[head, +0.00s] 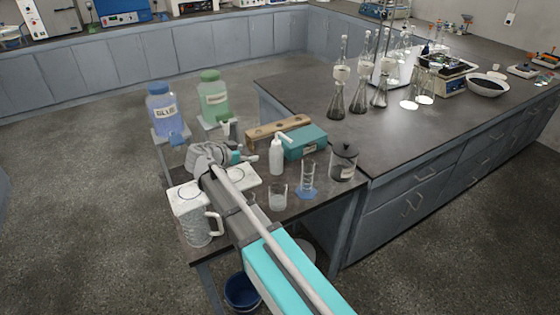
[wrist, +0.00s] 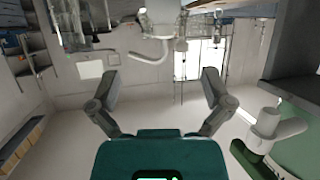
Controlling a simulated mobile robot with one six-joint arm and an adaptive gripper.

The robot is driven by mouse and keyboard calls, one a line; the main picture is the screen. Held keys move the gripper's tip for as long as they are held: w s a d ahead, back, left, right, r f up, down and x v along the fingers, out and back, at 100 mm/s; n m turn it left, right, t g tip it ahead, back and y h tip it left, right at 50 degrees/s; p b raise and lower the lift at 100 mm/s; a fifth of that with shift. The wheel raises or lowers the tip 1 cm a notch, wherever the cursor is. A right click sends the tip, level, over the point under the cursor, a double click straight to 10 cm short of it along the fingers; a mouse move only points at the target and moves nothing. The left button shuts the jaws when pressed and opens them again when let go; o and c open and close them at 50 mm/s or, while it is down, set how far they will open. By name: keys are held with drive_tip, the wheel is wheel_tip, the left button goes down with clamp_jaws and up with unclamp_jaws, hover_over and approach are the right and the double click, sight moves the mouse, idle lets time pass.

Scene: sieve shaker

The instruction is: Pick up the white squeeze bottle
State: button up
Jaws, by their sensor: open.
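The white squeeze bottle (head: 277,160) stands upright on the small dark bench in the head view, in front of the teal box. Its thin spout rises from the cap. My gripper (head: 250,158) is just left of the bottle, with a small gap apparent between them. In the wrist view my gripper (wrist: 161,82) has its two fingers spread wide with nothing between them. A white shape with a curved tube shows at the top of that view; I cannot tell for certain whether it is the bottle.
A teal box (head: 305,143) and wooden rack (head: 268,130) stand behind the bottle. A beaker (head: 278,197), graduated cylinder (head: 308,180) and lidded jar (head: 343,163) stand in front and right.

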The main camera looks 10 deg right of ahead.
sight(271, 155)
drive_tip(key=shift+w+f+b, duration=0.3)
drive_tip(key=shift+f+b, duration=0.25)
drive_tip(key=shift+f, duration=0.15)
drive_tip(key=shift+w+f+b, duration=0.25)
drive_tip(key=shift+f+b, duration=0.25)
drive_tip(key=shift+f, duration=0.2)
drive_tip(key=b+x, duration=0.3)
drive_tip(key=x, duration=0.4)
drive_tip(key=shift+w+d+f, duration=0.1)
drive_tip(key=shift+w+d, duration=0.1)
drive_tip(key=shift+d, duration=0.05)
drive_tip(key=shift+w+d+f, duration=0.1)
drive_tip(key=shift+w+d, duration=0.15)
drive_tip(key=shift+d, duration=0.2)
drive_tip(key=shift+w+d+f+b, duration=0.25)
drive_tip(key=shift+d+f+b, duration=0.15)
drive_tip(key=shift+d+b, duration=0.15)
drive_tip(key=b+x, duration=0.1)
drive_tip(key=x, duration=0.1)
drive_tip(key=shift+w+d+f, duration=0.15)
drive_tip(key=shift+d+f, duration=0.1)
drive_tip(key=shift+d, duration=0.05)
drive_tip(key=shift+w+d+f, duration=0.15)
drive_tip(key=shift+w+d, duration=0.1)
drive_tip(key=shift+d, duration=0.2)
